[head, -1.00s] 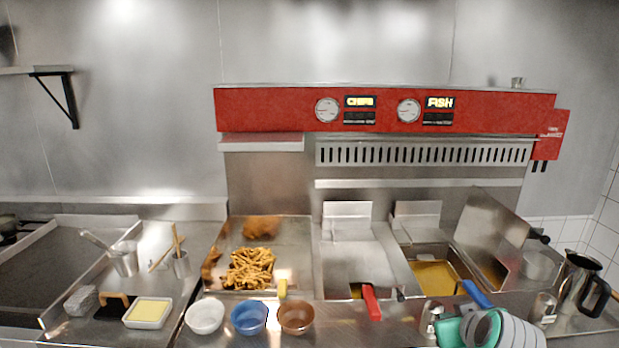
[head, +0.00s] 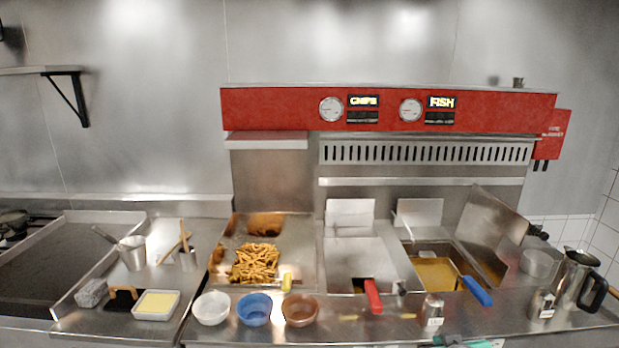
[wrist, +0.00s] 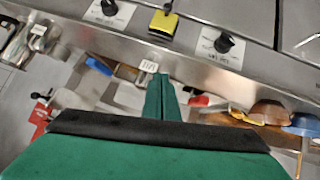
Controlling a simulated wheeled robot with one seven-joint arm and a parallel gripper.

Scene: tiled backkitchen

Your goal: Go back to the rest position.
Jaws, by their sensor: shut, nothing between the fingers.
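My gripper (wrist: 161,97) shows in the wrist view as a green body with a dark band and two narrow green fingers pressed together. It is shut and empty. It hangs in front of the steel counter, clear of the things on it.
The fryer has a red-handled basket (head: 373,296) and a blue-handled basket (head: 476,291). White (head: 211,308), blue (head: 254,309) and brown (head: 300,310) bowls stand on the counter's front. Fries (head: 254,263) lie in a tray behind. A steel jug (head: 571,277) stands at right.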

